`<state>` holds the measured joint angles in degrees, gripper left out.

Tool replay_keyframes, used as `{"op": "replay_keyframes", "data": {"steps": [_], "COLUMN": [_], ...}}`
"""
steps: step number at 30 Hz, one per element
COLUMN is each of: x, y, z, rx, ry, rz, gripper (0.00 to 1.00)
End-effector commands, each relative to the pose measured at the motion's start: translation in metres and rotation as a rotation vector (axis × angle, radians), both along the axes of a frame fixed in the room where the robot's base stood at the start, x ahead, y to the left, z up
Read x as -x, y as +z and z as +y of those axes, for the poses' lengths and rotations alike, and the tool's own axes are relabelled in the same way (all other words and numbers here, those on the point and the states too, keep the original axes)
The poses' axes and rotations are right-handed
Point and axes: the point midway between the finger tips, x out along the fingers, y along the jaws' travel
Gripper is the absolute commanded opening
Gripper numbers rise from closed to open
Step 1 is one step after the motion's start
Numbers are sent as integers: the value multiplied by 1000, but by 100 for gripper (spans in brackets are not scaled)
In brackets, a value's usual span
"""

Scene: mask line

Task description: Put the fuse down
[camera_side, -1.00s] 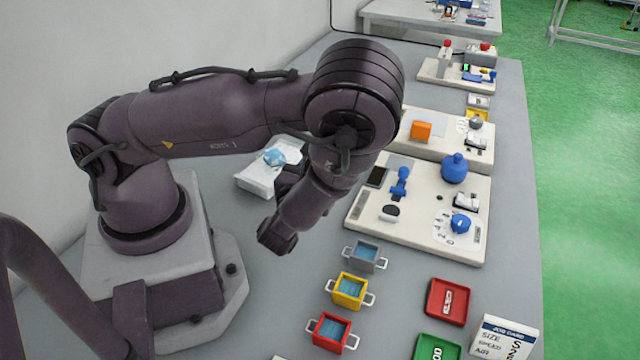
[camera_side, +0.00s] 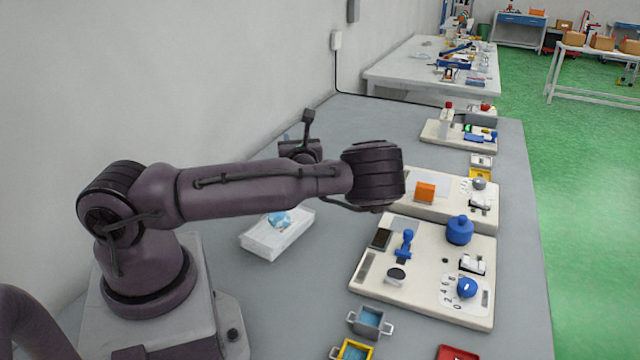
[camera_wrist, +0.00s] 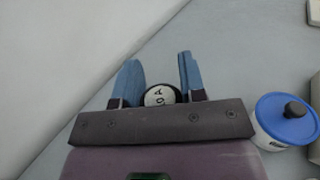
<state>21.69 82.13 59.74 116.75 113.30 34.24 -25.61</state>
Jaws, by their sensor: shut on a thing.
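The fuse (camera_wrist: 160,95) shows in the wrist view as a round white end with dark lettering, between the two blue fingers of my gripper (camera_wrist: 158,82). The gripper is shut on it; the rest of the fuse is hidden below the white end. In the side view my arm reaches across the bench, with its wrist beyond the forearm towards the wall. The fingers and the fuse cannot be made out clearly there. Grey bench surface (camera_wrist: 225,60) shows beyond the fingertips in the wrist view.
A white jar with a blue lid (camera_wrist: 285,118) stands right of my gripper in the wrist view. In the side view a white box (camera_side: 266,240) lies below the forearm. Cream boards (camera_side: 425,292) with blue parts and an orange block (camera_side: 425,192) line the bench's right side.

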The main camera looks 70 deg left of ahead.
Motion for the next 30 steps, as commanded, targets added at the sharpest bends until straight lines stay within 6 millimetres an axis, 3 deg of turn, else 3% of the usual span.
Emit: {"op": "replay_keyframes", "data": {"steps": [14, 18, 24, 30], "x": [-62, -75, -89, -93], "y": [-45, -71, -93, -102], "z": [68, 82, 94, 100], "rx": [0, 1, 1, 1], "ry": [7, 7, 6, 7], "rz": [-1, -2, 0, -1], "gripper": [14, 14, 14, 14]}}
